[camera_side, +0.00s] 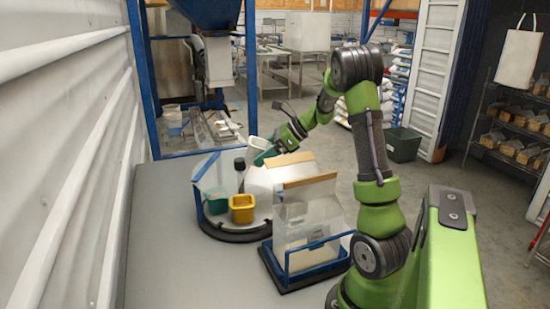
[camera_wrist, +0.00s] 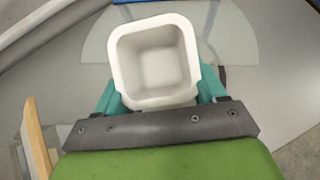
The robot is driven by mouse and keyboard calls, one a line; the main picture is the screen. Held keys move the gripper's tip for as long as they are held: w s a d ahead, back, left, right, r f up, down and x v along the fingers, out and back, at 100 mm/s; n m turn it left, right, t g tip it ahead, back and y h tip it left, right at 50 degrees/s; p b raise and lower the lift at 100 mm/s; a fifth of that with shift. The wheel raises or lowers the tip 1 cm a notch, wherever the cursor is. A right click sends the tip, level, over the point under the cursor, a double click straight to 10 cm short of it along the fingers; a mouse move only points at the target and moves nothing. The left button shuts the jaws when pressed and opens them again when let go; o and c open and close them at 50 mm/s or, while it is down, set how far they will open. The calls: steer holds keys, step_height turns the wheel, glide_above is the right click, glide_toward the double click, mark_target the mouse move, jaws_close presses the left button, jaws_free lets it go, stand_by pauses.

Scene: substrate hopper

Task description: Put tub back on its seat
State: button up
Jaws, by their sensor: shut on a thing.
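A white square tub (camera_wrist: 156,62) fills the middle of the wrist view, open at the top and empty inside. My gripper (camera_wrist: 163,90) has its teal fingers on either side of the tub and is shut on it. In the side view the white tub (camera_side: 258,145) shows at the end of my gripper (camera_side: 264,156), above the far side of the round turntable (camera_side: 232,236). A yellow tub (camera_side: 242,208) and a green tub (camera_side: 217,201) stand on the near part of the turntable. I cannot tell which place is the white tub's seat.
A blue-framed stand with clear panels (camera_side: 310,215) and a wooden top strip (camera_side: 310,180) stands right of the turntable. A dark bottle-like thing (camera_side: 240,166) rises near the tubs. The hopper (camera_side: 215,55) hangs behind. The grey table (camera_side: 170,250) is clear at front left.

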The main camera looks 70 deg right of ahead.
steer(key=f, duration=0.1)
steer(key=s+f+m+h, duration=0.1)
steer(key=f, duration=0.1)
steer(key=s+f+m, duration=0.1)
steer(key=shift+s+a+f+h, duration=0.15)
steer(key=shift+a+f+h, duration=0.1)
steer(key=shift+f+h, duration=0.05)
steer(key=shift+c, duration=0.4)
steer(key=shift+t, duration=0.3)
steer(key=shift+f, duration=3.9)
steer(key=shift+s, duration=0.15)
steer(key=shift+s+d, duration=0.25)
steer(key=shift+s, duration=0.85)
steer(key=shift+s, duration=0.15)
steer(key=shift+f, duration=0.5)
steer(key=o, duration=1.5)
steer(key=shift+c, duration=0.2)
